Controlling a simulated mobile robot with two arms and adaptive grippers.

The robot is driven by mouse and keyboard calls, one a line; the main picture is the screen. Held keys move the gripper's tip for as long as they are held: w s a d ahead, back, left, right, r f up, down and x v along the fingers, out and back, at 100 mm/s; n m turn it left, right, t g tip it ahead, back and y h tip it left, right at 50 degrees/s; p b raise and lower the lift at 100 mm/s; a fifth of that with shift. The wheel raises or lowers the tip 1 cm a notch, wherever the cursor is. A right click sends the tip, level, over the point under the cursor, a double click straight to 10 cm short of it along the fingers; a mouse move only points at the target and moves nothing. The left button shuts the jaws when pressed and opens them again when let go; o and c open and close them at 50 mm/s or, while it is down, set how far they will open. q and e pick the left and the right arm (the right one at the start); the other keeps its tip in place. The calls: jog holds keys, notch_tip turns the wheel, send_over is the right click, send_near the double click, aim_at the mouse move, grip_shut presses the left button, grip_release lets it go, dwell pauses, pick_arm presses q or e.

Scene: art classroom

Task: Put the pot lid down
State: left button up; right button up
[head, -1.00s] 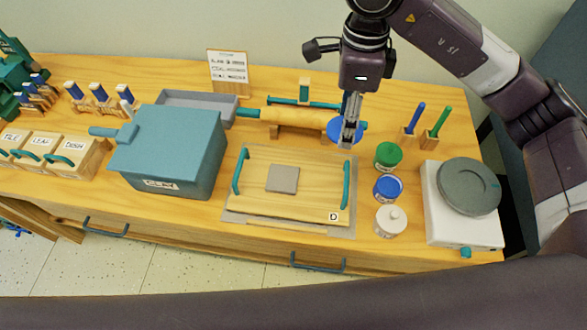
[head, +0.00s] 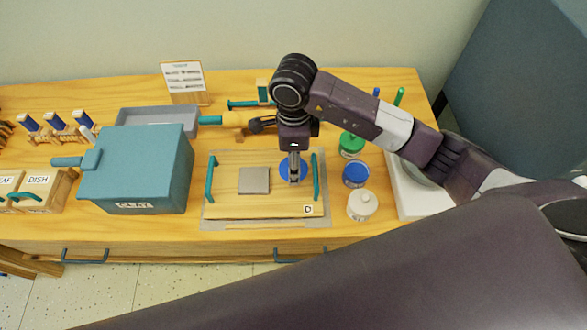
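The pot lid (head: 285,169) is a round blue disc in the head view. It is at the tips of my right gripper (head: 294,177), which is closed on it and partly hides it. The lid is over the upper right part of the wooden board (head: 225,208) marked D, just left of the board's right handle. I cannot tell whether it touches the board. My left gripper is not in view.
A grey square slab (head: 254,181) lies on the board. Right of the board stand a green-topped jar (head: 351,142), a blue-topped jar (head: 356,174) and a white lidded pot (head: 361,205). A teal CLAY box (head: 150,175) stands left. My arm partly hides the white wheel base (head: 415,197).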

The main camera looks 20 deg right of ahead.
notch_tip(320, 180, down, 4)
jog(key=shift+f+p, duration=0.1)
jog(key=shift+p, duration=0.3)
jog(key=shift+f, duration=0.15)
jog(key=shift+f, duration=0.25)
jog(key=o, duration=0.8)
jog(key=shift+r, duration=0.1)
jog(key=shift+o, duration=0.2)
jog(key=shift+r, duration=0.15)
